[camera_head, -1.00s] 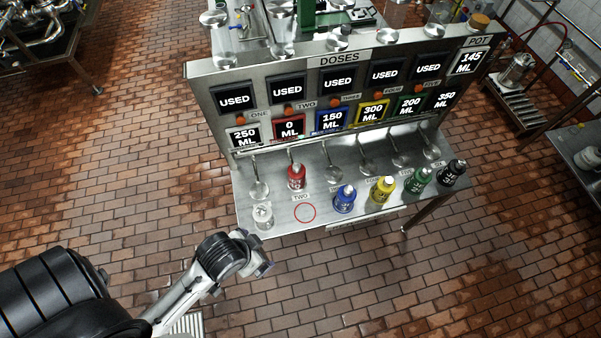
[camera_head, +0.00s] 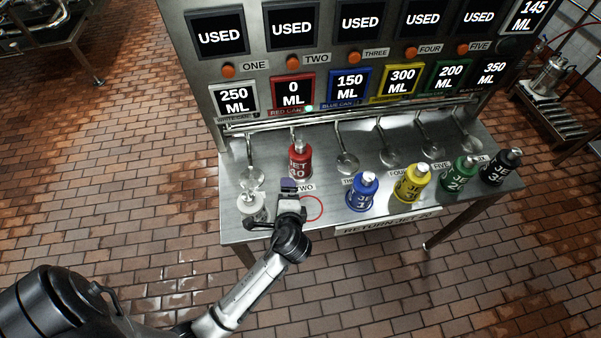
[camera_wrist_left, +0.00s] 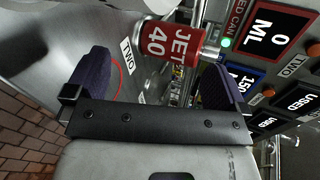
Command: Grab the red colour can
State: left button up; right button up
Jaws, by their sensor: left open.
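The red can (camera_head: 299,162) stands upright on the metal shelf under the second spout, behind a red ring marked TWO. My left gripper (camera_head: 274,205) is open and empty, low over the shelf in front of the can and beside the white can (camera_head: 251,206). In the left wrist view the red can (camera_wrist_left: 172,42), labelled JET 40, lies ahead between the two purple fingers (camera_wrist_left: 156,68), beyond their tips and apart from them. My right gripper is not in view.
The blue can (camera_head: 362,193), yellow can (camera_head: 411,185), green can (camera_head: 459,176) and black can (camera_head: 502,168) stand to the right on the shelf. Several spouts hang above it. The panel (camera_head: 335,60) with screens and orange buttons rises behind. The ring (camera_head: 312,208) is empty.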

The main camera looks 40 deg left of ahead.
aim_at(299, 160)
pick_arm(q)
jog(key=w+a+m+t, duration=0.1)
jog(key=w+m, duration=0.2)
jog(key=m, duration=0.3)
jog(key=w+a+r+m+t+y, duration=0.1)
jog(key=w+m+t, duration=0.1)
jog(key=w+m, duration=0.2)
jog(key=w+a+m+t+b, duration=0.1)
jog(key=w+a+m+t, duration=0.1)
jog(key=m, duration=0.5)
jog(key=shift+w+r+m+y, duration=0.2)
jog(key=shift+w+m+y, duration=0.1)
jog(key=shift+w, duration=0.4)
jog(key=shift+b+x, duration=0.35)
jog(key=shift+x, duration=2.2)
jog(key=shift+w+d+r, duration=0.1)
jog(key=shift+w+d, duration=0.05)
jog(key=shift+c, duration=0.3)
